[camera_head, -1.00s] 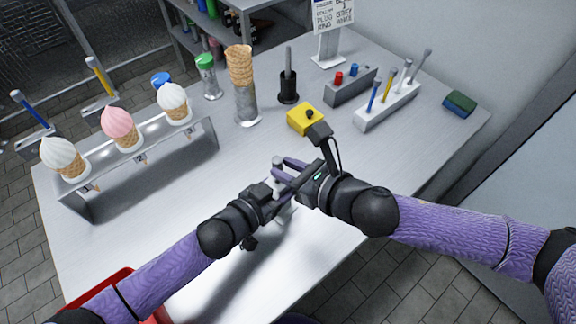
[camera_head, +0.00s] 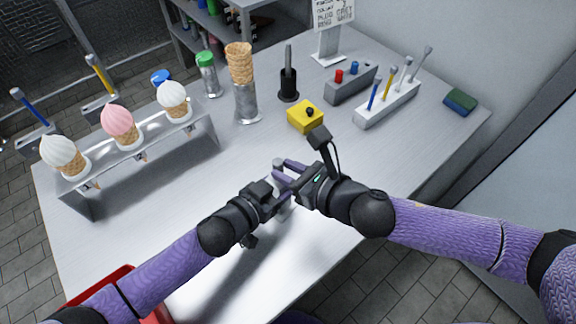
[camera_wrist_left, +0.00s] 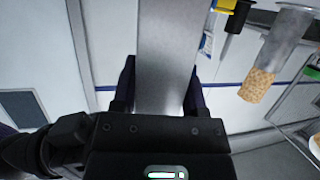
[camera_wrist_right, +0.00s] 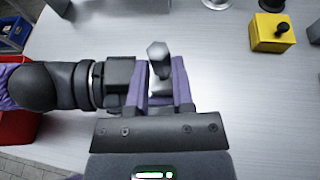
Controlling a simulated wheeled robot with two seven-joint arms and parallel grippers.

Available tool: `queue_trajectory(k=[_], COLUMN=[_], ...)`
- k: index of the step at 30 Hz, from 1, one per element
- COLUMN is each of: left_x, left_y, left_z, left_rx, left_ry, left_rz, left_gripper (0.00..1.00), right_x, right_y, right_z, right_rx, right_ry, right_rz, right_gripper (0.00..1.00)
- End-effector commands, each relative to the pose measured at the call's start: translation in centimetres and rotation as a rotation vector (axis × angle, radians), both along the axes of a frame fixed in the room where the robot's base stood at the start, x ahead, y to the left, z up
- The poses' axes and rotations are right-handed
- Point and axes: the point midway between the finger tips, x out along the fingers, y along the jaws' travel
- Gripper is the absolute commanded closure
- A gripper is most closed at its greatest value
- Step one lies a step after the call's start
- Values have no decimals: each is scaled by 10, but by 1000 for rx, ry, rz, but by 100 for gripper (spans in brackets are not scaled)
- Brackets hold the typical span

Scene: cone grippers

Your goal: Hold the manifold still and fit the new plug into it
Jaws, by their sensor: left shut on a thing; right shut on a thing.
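My left gripper (camera_wrist_left: 160,95) is shut on a broad grey metal block, likely the manifold (camera_wrist_left: 165,55), which fills the gap between its fingers in the left wrist view. My right gripper (camera_wrist_right: 160,92) is shut on a small grey piece with a faceted head, likely the plug (camera_wrist_right: 158,55), which stands up between its purple fingers. In the head view, the right gripper (camera_head: 288,172) and the left gripper (camera_head: 272,198) are close together over the table's front middle. The arms cover most of both held pieces, so I cannot tell whether the plug sits in the manifold.
Behind the grippers are a yellow block (camera_head: 304,117) with a black knob, a grey rack (camera_head: 345,88) with red and blue pieces, and a white tool holder (camera_head: 385,108). An ice-cream cone stand (camera_head: 160,160) is left.

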Motion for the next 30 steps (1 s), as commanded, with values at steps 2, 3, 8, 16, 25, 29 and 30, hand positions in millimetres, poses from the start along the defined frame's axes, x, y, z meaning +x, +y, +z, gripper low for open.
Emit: queue_trajectory(k=[2, 3, 8, 16, 25, 29, 30], left_x=[0, 0, 0, 0, 0, 0, 0], left_y=[0, 0, 0, 0, 0, 0, 0], left_z=[0, 0, 0, 0, 0, 0, 0], left_rx=[1, 1, 1, 1, 1, 1, 1], left_ry=[1, 1, 1, 1, 1, 1, 1], left_rz=[0, 0, 0, 0, 0, 0, 0], left_gripper=[100, 100, 100, 100, 100, 100, 100], right_x=[0, 0, 0, 0, 0, 0, 0], right_y=[0, 0, 0, 0, 0, 0, 0], right_z=[-2, -3, -6, -12, -19, -19, -19], right_rx=[-1, -1, -1, 0, -1, -1, -1], right_ry=[1, 0, -1, 0, -1, -1, -1], right_rz=[0, -1, 0, 0, 0, 0, 0], right_gripper=[100, 100, 100, 100, 100, 52, 43])
